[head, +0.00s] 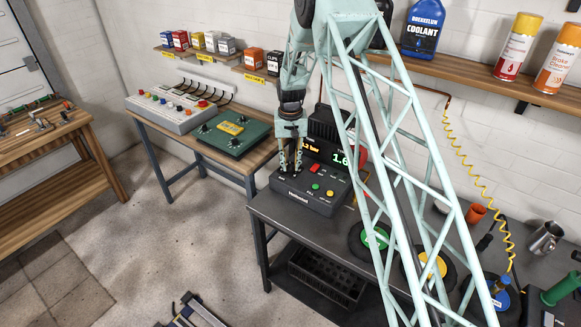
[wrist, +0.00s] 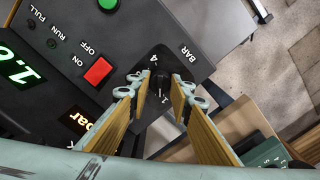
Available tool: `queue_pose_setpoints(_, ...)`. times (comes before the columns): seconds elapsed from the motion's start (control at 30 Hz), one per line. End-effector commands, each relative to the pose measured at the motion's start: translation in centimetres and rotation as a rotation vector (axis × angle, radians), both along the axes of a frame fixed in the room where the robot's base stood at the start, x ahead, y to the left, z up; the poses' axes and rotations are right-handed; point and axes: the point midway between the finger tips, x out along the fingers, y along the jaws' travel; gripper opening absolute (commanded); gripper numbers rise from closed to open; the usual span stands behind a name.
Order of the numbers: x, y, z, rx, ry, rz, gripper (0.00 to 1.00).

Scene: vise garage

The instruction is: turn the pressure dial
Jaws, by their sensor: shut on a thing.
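The pressure dial (wrist: 162,88) is a small black knob on a dark plate marked BAR, with a 4 and a 1 beside it in the wrist view. My gripper (wrist: 161,82) points down over it, with one finger on each side, shut on the knob. In the head view my gripper (head: 291,168) reaches the left part of the dark control unit (head: 308,200), and its fingers hide the dial there. The unit's lit display (head: 339,158) shows green digits, partly covered by my arm.
A red ON/OFF switch (wrist: 98,71) sits close beside the dial, and a green button (wrist: 108,4) is farther off. The unit stands on a dark bench (head: 277,213). A green panel (head: 232,134) lies on the wooden table to the left. Round plates (head: 354,240) lie to the right.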

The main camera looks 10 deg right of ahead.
Motion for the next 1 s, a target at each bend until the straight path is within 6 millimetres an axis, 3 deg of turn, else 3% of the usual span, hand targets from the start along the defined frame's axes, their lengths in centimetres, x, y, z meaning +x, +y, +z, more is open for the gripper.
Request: queue_pose_setpoints(1.0, 0.09, -0.01, 0.01, 0.000, -0.002, -0.805, 0.09)
